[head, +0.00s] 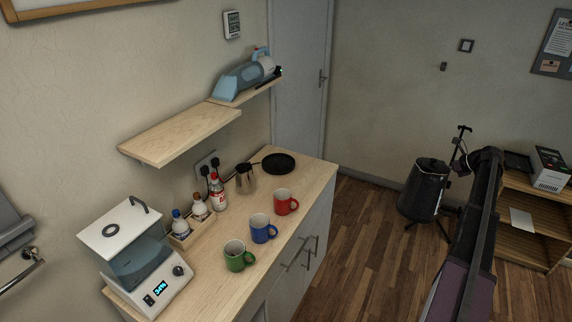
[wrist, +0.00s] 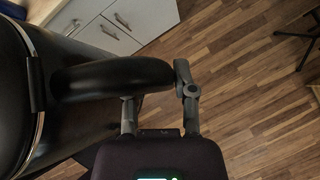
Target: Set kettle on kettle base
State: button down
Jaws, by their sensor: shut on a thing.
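The black kettle (head: 424,190) is in the air over the wooden floor, to the right of the counter in the head view. It looks roughly upright. My gripper (head: 459,160) is shut on its handle. In the wrist view the kettle (wrist: 12,95) fills the left side, and its thick black handle (wrist: 105,78) runs into the fingers of my gripper (wrist: 158,95). The kettle base (head: 279,163) is a flat black disc at the far end of the counter, with a cord at its left. The kettle is well apart from it.
On the wooden counter (head: 215,270) stand a red mug (head: 284,203), blue mug (head: 260,229), green mug (head: 236,258), metal pot (head: 246,179), bottles and a white appliance (head: 160,285). A shelf (head: 180,137) hangs above. A wooden shelf unit (head: 520,215) stands right.

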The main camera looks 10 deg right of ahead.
jog(key=shift+f+b, duration=0.85)
jog(key=shift+d, duration=0.1)
